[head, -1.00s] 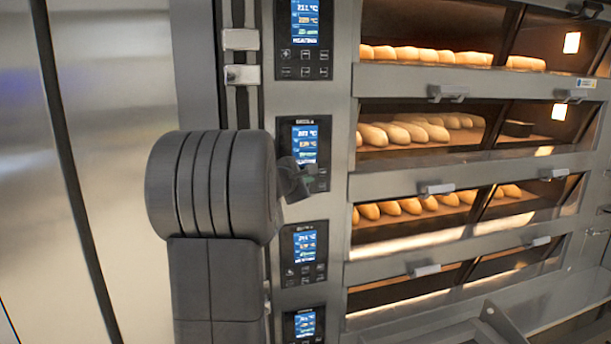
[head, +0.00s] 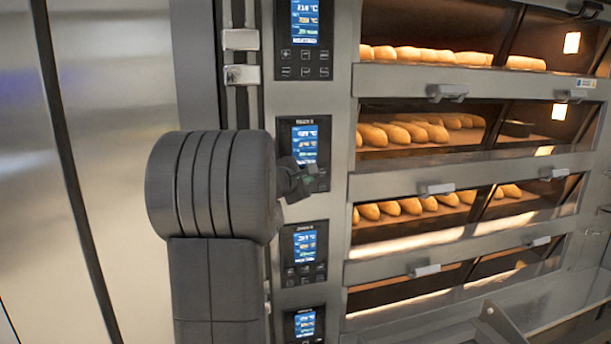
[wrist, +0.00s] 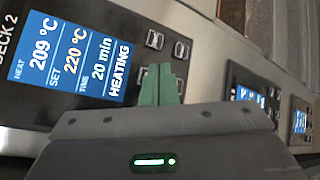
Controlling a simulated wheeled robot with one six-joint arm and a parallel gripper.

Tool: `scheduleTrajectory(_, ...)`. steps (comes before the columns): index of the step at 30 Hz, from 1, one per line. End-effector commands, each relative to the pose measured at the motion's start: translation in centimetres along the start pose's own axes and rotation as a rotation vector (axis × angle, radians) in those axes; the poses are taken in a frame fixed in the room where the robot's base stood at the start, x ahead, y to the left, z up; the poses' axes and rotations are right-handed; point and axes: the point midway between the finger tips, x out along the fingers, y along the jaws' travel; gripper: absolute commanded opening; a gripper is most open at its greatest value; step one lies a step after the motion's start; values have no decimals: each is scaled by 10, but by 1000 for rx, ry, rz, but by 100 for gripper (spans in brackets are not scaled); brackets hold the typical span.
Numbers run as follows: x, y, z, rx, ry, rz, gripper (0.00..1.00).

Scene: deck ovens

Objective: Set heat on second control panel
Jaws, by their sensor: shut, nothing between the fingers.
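The second control panel (head: 305,150) is a black panel with a blue screen, second from the top in the head view. In the wrist view it is labelled DECK 2 (wrist: 75,60), and its screen reads HEAT 209 °C, SET 220 °C, TIME 20 min, HEATING. Small outlined buttons (wrist: 154,40) sit beside the screen. My gripper (wrist: 159,84) is shut and empty, with its green fingertips at the panel's button area. I cannot tell whether the tips touch a button.
Other panels sit above (head: 305,35) and below (head: 304,253) on the same column. Oven decks with bread loaves (head: 405,132) and protruding door handles (head: 447,92) are at the right. A steel door (head: 110,130) is at the left.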

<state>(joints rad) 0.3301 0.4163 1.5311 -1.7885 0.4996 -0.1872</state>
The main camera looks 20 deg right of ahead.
Motion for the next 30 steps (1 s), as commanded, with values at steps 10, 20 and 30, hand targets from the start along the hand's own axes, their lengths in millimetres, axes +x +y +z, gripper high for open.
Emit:
scheduleTrajectory(10, 6, 4, -4, 0, 0, 0, 0)
scheduleTrajectory(20, 6, 4, -4, 0, 0, 0, 0)
scheduleTrajectory(30, 9, 6, -6, 0, 0, 0, 0)
